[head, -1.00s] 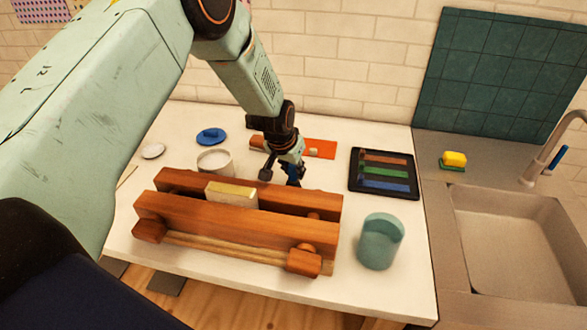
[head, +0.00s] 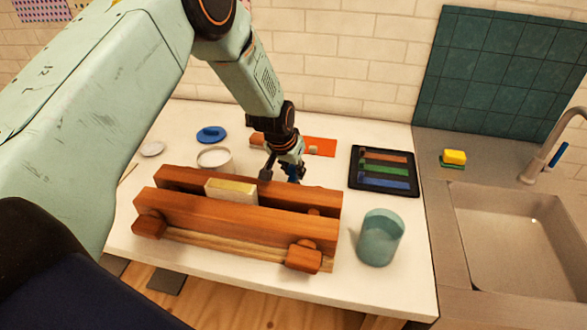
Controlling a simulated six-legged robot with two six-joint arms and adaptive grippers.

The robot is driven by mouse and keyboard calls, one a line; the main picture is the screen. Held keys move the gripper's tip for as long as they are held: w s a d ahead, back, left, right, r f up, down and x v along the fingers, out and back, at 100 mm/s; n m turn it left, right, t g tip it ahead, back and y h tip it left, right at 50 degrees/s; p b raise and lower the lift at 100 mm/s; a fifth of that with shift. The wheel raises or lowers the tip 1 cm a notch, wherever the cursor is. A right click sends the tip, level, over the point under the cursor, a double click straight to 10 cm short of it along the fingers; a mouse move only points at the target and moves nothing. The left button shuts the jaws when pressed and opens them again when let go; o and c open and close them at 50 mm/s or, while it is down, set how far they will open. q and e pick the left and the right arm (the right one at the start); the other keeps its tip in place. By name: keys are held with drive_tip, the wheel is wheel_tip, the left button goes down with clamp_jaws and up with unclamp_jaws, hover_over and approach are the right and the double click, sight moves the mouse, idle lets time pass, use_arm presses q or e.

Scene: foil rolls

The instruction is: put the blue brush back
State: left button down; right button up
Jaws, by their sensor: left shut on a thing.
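My left gripper (head: 281,172) is low over the white table, just behind the wooden press. It is shut on a small blue thing (head: 293,171), which looks like the blue brush. The fingers hide much of it, and I cannot tell whether it touches the table. A teal cup (head: 379,240) stands upright to the right of the press; no brush shows above its rim. My right gripper is out of view.
The wooden press (head: 230,222) holds a pale block (head: 231,190) with a yellowish top. A black tray (head: 384,192) with coloured strips lies at right. A white pot (head: 215,158), a blue lid (head: 211,134) and an orange mat (head: 320,147) are behind the press.

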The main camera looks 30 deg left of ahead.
use_arm(q)
drive_tip(key=shift+w+f, duration=0.15)
drive_tip(key=shift+f, duration=0.05)
drive_tip(key=c, duration=1.2)
unclamp_jaws()
drive_tip(key=shift+o, duration=0.9)
drive_tip(key=o, duration=0.5)
drive_tip(key=shift+r, duration=0.2)
